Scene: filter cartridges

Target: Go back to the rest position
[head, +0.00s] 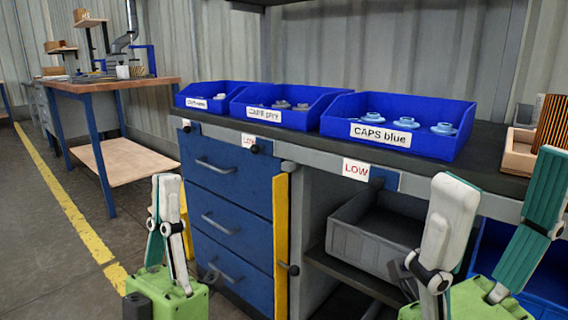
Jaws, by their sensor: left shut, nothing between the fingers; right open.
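My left gripper (166,182) is at the lower left, pointing up, in front of the bench's blue drawers. Its fingers are together with nothing between them. My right gripper (505,170) is at the lower right, pointing up. Its two fingers are spread wide apart and I see nothing held between them. Both grippers have green bodies with white and teal fingers. They appear in front of the bench, and I cannot tell how far they are from its edge.
The dark bench top (484,165) carries several blue bins, including the "CAPS blue" bin (400,148). A grey crate (372,246) sits on the shelf below. A wooden tray (517,155) is at the right. Another workbench (110,86) stands back left, with open floor (55,250) before it.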

